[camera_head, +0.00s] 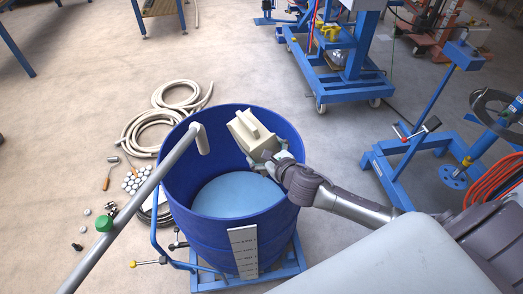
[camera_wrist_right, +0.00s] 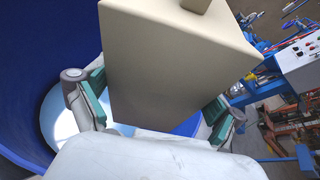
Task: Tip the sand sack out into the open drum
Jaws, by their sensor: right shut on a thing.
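The open blue drum (camera_head: 225,240) stands in the middle of the head view, with a light-blue surface (camera_head: 238,195) inside. My right gripper (camera_head: 274,157) reaches over the drum's right rim and is shut on the beige sand sack (camera_head: 248,128). The sack is tilted and hangs over the drum opening near its back right rim. In the right wrist view, the sack (camera_wrist_right: 170,65) fills the space between the two green-padded fingers of the right gripper (camera_wrist_right: 158,108). No falling sand shows. The left gripper is not in view.
A grey pipe (camera_head: 140,200) with a green cap runs from lower left over the drum's left rim. Coiled hoses (camera_head: 172,110) and small loose parts (camera_head: 137,181) lie on the floor at left. A blue wheeled machine (camera_head: 340,85) and a blue stand (camera_head: 385,160) are at right.

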